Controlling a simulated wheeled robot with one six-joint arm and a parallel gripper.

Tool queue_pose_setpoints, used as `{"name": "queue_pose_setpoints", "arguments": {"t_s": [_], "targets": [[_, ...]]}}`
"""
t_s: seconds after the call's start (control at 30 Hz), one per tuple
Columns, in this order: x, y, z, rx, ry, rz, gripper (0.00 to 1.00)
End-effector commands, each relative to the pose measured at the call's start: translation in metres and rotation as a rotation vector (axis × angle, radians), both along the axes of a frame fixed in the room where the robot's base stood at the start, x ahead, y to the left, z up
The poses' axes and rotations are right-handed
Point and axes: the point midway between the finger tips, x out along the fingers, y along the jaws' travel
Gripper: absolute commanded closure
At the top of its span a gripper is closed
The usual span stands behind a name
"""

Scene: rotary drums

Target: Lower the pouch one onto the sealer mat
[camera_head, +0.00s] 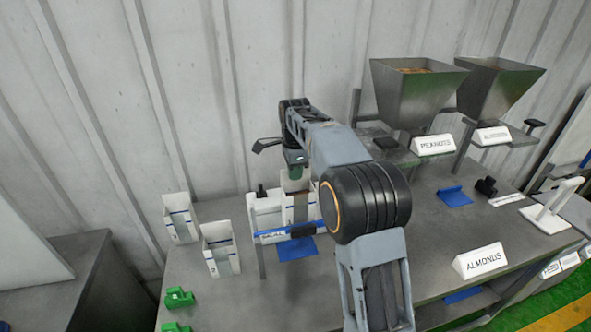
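A white open-topped pouch (287,185) stands upright under the end of my arm, behind the blue bar of the white sealer (265,222). A brownish panel shows on its front. My gripper (296,172) is over the pouch's top; a small dark green part shows there. Its fingers are mostly hidden, so I cannot tell whether they are closed on the pouch. The blue sealer mat (297,250) lies on the table in front of the bar. The pouch's lower end is hidden, so contact with the mat cannot be seen.
Two more white pouches stand on the left, one behind (180,222) and one nearer (220,255). Green clips (178,298) lie at the front left. Two metal hoppers (415,95) stand at the back right. An ALMONDS sign (480,261) is on the right.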

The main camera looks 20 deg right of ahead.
Motion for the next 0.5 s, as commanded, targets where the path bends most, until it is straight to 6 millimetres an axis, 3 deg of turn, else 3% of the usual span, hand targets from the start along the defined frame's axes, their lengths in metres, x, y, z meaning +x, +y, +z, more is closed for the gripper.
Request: {"name": "queue_pose_setpoints", "arguments": {"t_s": [0.5], "targets": [[0.0,0.0,-0.045,0.0,-0.001,0.0,1.0]]}}
